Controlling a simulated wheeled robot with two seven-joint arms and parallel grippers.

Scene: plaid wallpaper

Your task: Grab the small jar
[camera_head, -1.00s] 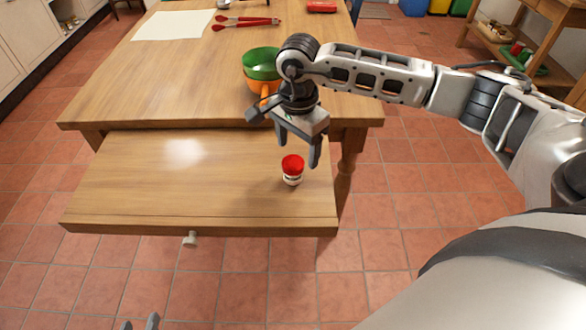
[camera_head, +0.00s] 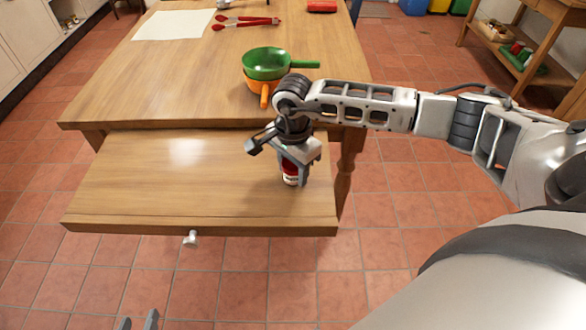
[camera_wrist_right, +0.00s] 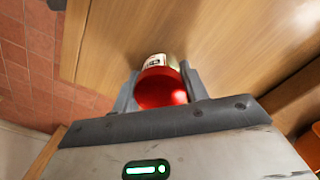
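The small jar (camera_head: 290,178) has a red lid and a pale label, and stands upright in the pulled-out drawer (camera_head: 150,190) near its right side. My right gripper (camera_head: 292,176) points down over it with a finger on each side. In the right wrist view, the red lid (camera_wrist_right: 162,88) fills the space between the fingers of the right gripper (camera_wrist_right: 160,85), which look closed against the jar. The jar is partly hidden by the gripper in the head view. My left gripper (camera_head: 138,322) shows only its two fingertips at the bottom edge, apart and empty.
A green pan (camera_head: 265,64) sits on an orange one (camera_head: 255,86) on the table (camera_head: 180,80), behind my right wrist. Red tongs (camera_head: 245,22) and a white sheet (camera_head: 172,25) lie farther back. The rest of the drawer is bare; its knob (camera_head: 191,239) faces me.

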